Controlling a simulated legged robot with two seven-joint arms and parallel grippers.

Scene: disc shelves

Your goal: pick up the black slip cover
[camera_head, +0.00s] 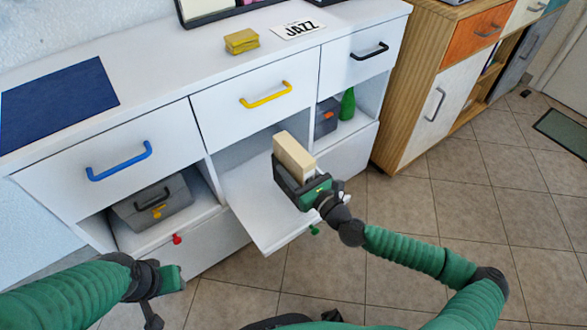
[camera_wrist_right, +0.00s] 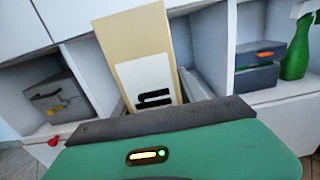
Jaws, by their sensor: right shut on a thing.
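My right gripper (camera_head: 291,174) is shut on a cream box-shaped case (camera_head: 294,156), which stands upright and slightly tilted between its dark jaws. It is above the open flap (camera_head: 262,205) of the middle compartment. In the right wrist view the case (camera_wrist_right: 130,45) has a white label with black marks and rises beyond the dark jaw edge. Its lower part is hidden by the jaws. I cannot make out a separate black slip cover. My left gripper (camera_head: 172,280) is low at the left, apart from the cabinet, and its jaws are not clear.
The white cabinet has drawers with blue (camera_head: 119,163), yellow (camera_head: 266,96) and black (camera_head: 370,52) handles. A grey box (camera_head: 152,203) sits in the left compartment. A green bottle (camera_head: 347,104) stands in the right one. Yellow items (camera_head: 242,41) and a JAZZ card (camera_head: 297,29) lie on top.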

